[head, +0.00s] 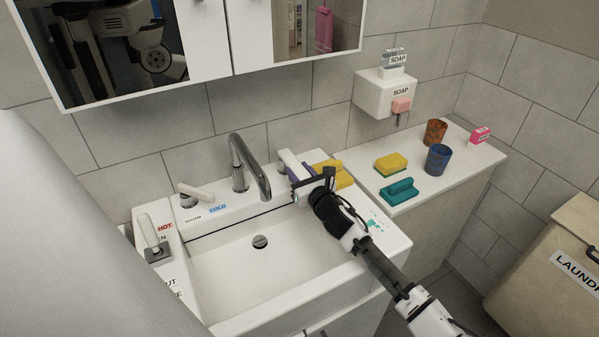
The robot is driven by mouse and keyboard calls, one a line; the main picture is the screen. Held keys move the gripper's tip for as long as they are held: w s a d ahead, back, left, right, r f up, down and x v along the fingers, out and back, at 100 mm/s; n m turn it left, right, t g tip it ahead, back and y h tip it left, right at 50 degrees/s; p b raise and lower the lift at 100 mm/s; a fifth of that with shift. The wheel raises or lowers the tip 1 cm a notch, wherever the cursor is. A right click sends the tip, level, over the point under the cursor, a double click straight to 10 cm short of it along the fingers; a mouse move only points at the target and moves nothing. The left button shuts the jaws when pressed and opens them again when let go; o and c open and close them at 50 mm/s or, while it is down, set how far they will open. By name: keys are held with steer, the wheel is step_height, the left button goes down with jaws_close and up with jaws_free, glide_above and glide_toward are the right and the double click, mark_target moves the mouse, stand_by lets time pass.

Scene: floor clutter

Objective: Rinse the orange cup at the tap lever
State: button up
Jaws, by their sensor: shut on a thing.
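The orange cup (435,132), with a dark pattern, stands upright on the counter at the right, behind a blue cup (438,159). The chrome tap (247,168) arches over the white sink. A white lever (197,193) sits left of the tap by the labels, and another white lever (150,233) stands at the sink's left side near a HOT label. My gripper (302,183) is at the sink's back right, well left of the orange cup. It is shut on a white-and-purple thing (290,163), partly hidden by the jaws; I cannot tell what it is.
A yellow thing (333,174) lies just behind my gripper. A yellow-green sponge (391,164) and a teal brush-like thing (399,191) lie on the counter near the cups. A pink box (480,135) is further right. The sink basin (290,262) is empty.

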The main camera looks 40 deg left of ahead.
steer(key=shift+r+b, duration=0.5)
steer(key=shift+r, duration=0.15)
jaws_close()
steer(key=o, duration=1.3)
jaws_free()
steer(key=shift+c, duration=0.2)
steer(key=shift+f, duration=0.1)
steer(key=shift+s+d+f, duration=0.1)
steer(key=shift+s+d, duration=0.05)
steer(key=shift+d, duration=0.35)
steer(key=b+v, duration=0.4)
steer(key=v, duration=0.8)
steer(key=shift+s+d+b, duration=0.2)
steer(key=shift+d+b, duration=0.1)
steer(key=shift+b, duration=0.05)
steer(key=shift+c, duration=0.5)
